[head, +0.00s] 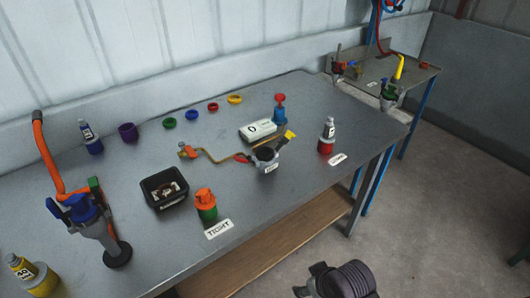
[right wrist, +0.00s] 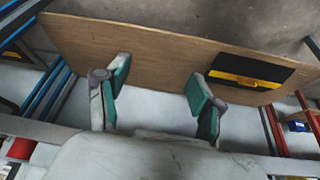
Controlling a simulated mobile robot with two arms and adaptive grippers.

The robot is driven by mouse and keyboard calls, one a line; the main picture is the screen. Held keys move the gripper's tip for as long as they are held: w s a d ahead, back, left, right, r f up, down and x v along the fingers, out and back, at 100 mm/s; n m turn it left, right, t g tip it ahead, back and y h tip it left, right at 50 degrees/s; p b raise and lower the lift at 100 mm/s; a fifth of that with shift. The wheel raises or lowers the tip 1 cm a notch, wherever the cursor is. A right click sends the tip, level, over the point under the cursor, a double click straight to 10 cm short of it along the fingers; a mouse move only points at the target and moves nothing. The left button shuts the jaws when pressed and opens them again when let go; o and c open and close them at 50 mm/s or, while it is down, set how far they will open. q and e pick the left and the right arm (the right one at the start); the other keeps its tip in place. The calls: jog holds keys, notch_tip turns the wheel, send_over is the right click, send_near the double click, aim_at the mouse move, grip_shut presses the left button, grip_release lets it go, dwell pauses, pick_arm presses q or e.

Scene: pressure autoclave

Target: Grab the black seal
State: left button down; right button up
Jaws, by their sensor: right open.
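I cannot surely tell which thing is the black seal. A flat black disc (head: 117,254) lies at the foot of the grey, blue and green fitting with an orange hose, at the table's front left. A black square tray (head: 152,204) holds a small part too small to make out. My right gripper (right wrist: 160,92), with teal finger pads, is open and empty, away from the tabletop. My left gripper is not in view.
Coloured rings, among them a yellow one (head: 235,99) and a red one (head: 213,107), line the back of the grey table (head: 110,170). Bottles and fittings stand around it. In the right wrist view, a black and yellow toolbox (right wrist: 250,72) rests on a wooden board (right wrist: 160,50).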

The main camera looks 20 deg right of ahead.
jog(key=w+d+r+n+t+y, duration=0.25)
jog(key=w+r+t, duration=0.45)
jog(key=w+r, duration=1.5)
jog(key=p, duration=0.1)
send_near(262, 152)
jog(key=w, duration=0.2)
jog(key=shift+m+y, duration=0.35)
jog(key=shift+m, duration=0.1)
jog(key=x, duration=0.2)
jog(key=p+x, duration=0.1)
jog(key=x, duration=0.1)
jog(key=shift+s+a+f, duration=0.1)
jog(key=shift+a+f, duration=0.05)
jog(key=shift+f, duration=0.2)
jog(key=shift+s, duration=0.1)
jog(key=c, duration=0.6)
